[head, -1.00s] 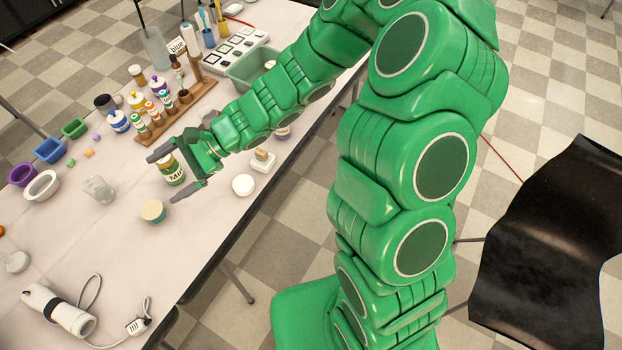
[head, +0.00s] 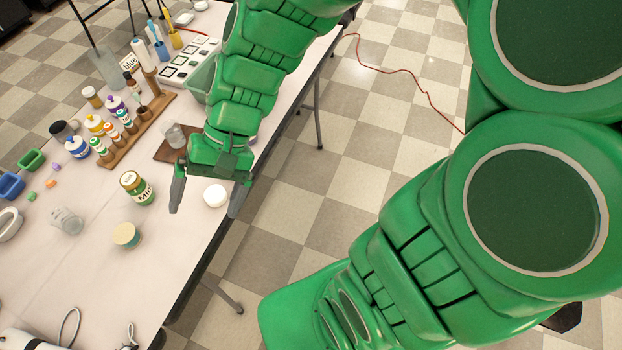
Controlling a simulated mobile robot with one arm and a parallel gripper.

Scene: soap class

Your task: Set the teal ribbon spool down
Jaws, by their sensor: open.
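A short round spool (head: 126,235) with a cream top and a pale teal side stands flat on the table, left of and below my gripper in the picture. It looks like the teal ribbon spool. My gripper (head: 205,211) is open and empty, near the table's right edge, with its fingers pointing down the picture. The spool is apart from both fingers. A white round disc (head: 215,194) shows between the fingers; I cannot tell how far below them it is.
A green-labelled jar reading "Mi" (head: 136,188) stands left of my gripper. A clear glass (head: 66,221) is left of the spool. A wooden rack (head: 117,156) with several bottles is behind. The table (head: 155,275) is bare in front of the spool.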

